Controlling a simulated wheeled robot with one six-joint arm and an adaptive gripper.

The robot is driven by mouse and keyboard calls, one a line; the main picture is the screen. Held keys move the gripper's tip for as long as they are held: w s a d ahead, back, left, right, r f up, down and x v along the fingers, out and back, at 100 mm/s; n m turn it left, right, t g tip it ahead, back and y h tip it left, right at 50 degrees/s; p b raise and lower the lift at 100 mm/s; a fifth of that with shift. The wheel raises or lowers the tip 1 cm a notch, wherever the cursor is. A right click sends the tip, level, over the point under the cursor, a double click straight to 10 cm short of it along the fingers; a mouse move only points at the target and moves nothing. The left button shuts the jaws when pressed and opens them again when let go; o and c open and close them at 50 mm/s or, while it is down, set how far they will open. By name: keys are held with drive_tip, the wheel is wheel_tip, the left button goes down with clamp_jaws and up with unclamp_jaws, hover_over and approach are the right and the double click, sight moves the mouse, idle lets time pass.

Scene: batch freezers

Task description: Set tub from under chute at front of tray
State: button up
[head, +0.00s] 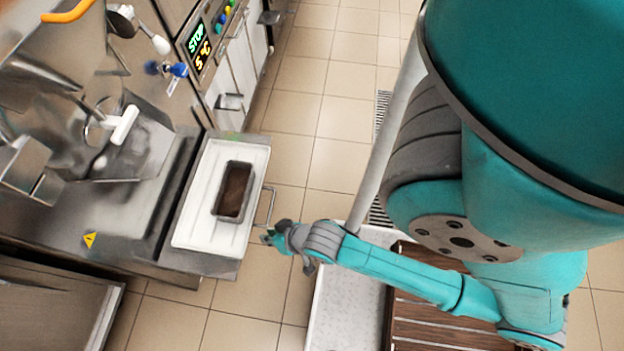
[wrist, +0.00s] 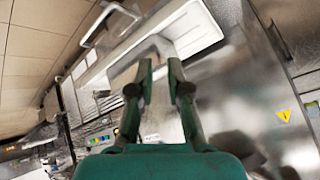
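The tub (head: 234,192), a metal rectangular pan with brown content, stands upright on the white tray (head: 191,225) in front of the freezer. The tray also shows in the wrist view (wrist: 196,33). The tub is partly hidden behind my fingers there and is blurred. The chute area (head: 115,140) is left of the tray, with a white-handled lever. My gripper (head: 270,238) is beside the shelf's lower right side, close to its handle, and apart from the tub.
A wire handle (head: 266,208) sticks out from the shelf's right side. A pale speckled surface (head: 345,295) and brown slats (head: 440,320) lie below my arm. Tiled floor (head: 325,130) is open to the right of the freezer.

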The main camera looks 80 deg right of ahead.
drive_tip(key=s+a+r+n+t+y, duration=0.1)
drive_tip(key=s+a+r+n+t, duration=0.1)
drive_tip(key=s+r, duration=0.4)
drive_tip(key=s+a+r+n+t, duration=0.3)
drive_tip(key=s+r+n+t, duration=0.1)
drive_tip(key=r, duration=0.9)
drive_tip(key=shift+s+a+r+n+t+y, duration=0.15)
drive_tip(key=shift+s+n+t+y, duration=0.2)
drive_tip(key=shift+s+n, duration=0.7)
